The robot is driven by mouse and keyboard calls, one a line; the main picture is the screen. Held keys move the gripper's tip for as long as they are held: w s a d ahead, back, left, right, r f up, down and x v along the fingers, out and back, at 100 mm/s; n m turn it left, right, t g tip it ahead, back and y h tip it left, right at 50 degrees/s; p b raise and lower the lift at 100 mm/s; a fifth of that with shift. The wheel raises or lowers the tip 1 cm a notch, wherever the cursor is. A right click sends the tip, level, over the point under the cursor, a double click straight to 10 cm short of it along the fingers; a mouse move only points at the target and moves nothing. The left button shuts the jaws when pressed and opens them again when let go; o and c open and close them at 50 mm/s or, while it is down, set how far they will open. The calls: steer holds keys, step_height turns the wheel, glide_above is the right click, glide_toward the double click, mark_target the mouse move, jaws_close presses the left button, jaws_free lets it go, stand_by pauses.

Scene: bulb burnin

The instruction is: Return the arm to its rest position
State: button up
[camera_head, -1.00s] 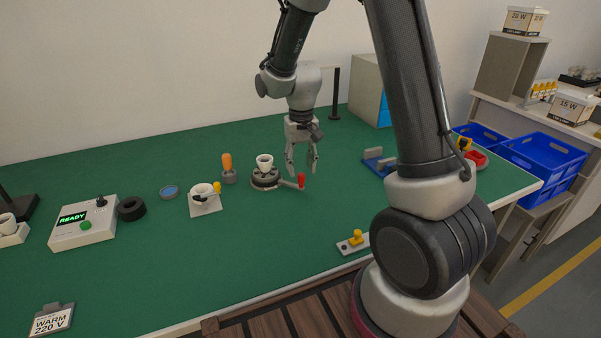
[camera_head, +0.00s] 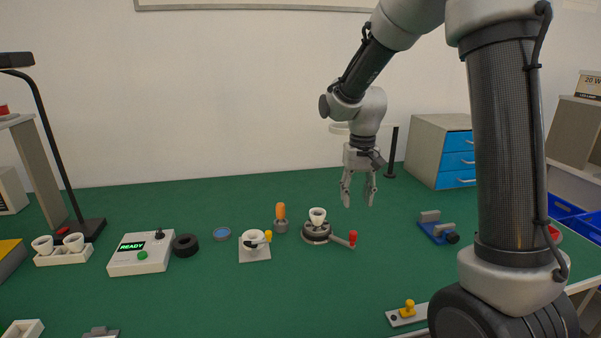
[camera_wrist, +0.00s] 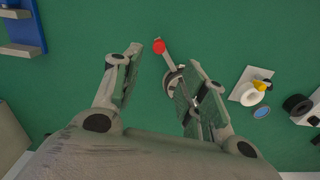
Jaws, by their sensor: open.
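My gripper (camera_head: 358,192) hangs from my raised arm above the green table, fingers down, open and empty. In the wrist view my gripper (camera_wrist: 160,85) has its fingers spread, with green tabletop between them. A round dark fixture (camera_head: 316,234) with a red-tipped lever (camera_head: 352,238) stands below and left of the gripper, apart from it. A white cup-shaped socket (camera_head: 317,215) sits on top of this fixture. In the wrist view the red lever tip (camera_wrist: 159,46) shows between the fingers, and one finger partly hides the fixture.
A white socket on a plate (camera_head: 254,246), an orange-handled tool (camera_head: 281,217), a black ring (camera_head: 185,245) and a box reading READY (camera_head: 141,252) stand to the left. A blue bracket (camera_head: 438,229) and a drawer cabinet (camera_head: 441,150) are at right. A black lamp (camera_head: 50,150) stands far left.

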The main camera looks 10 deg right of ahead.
steer(key=s+d+r+t, duration=0.1)
steer(key=s+r, duration=0.3)
steer(key=s, duration=0.4)
steer(key=s+d+r+t, duration=0.2)
steer(key=s+d+r, duration=0.1)
steer(key=s, duration=0.5)
steer(key=s+d+r+n+t, duration=0.1)
steer(key=s+d+r, duration=0.2)
steer(key=s+r, duration=0.3)
steer(key=shift+s, duration=1.2)
